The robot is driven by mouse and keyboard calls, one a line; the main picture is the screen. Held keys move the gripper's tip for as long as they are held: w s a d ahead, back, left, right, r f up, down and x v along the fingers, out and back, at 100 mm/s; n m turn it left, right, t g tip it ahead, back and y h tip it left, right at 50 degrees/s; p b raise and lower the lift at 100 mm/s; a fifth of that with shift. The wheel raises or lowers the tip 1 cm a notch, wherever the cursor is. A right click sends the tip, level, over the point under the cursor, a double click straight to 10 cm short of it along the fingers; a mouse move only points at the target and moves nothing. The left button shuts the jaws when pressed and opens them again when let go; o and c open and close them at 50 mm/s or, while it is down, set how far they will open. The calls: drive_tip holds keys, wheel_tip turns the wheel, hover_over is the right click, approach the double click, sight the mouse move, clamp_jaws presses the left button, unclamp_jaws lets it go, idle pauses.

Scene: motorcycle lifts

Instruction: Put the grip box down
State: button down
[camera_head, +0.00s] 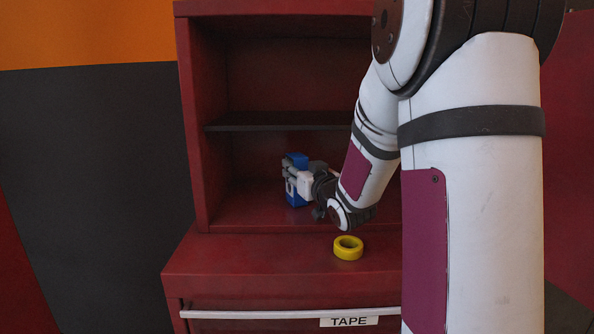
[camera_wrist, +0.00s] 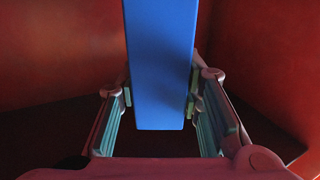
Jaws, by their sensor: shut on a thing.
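In the wrist view the blue grip box (camera_wrist: 160,70) fills the middle, between the two fingers. My gripper (camera_head: 300,178) is shut on it, with a finger at each side (camera_wrist: 160,100). The box's lower end is close to the compartment floor (camera_head: 250,212), but I cannot tell whether it touches. Part of the box is hidden behind my gripper.
A dark shelf (camera_head: 290,127) runs above the box. A yellow tape roll (camera_head: 348,248) lies on the ledge in front. Below is a drawer with a pale handle (camera_head: 250,314) and a TAPE label (camera_head: 349,322). The compartment floor left of the box is clear.

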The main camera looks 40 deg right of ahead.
drive_tip(key=shift+f, duration=0.15)
drive_tip(key=c, duration=1.1)
unclamp_jaws()
drive_tip(key=shift+r, duration=0.2)
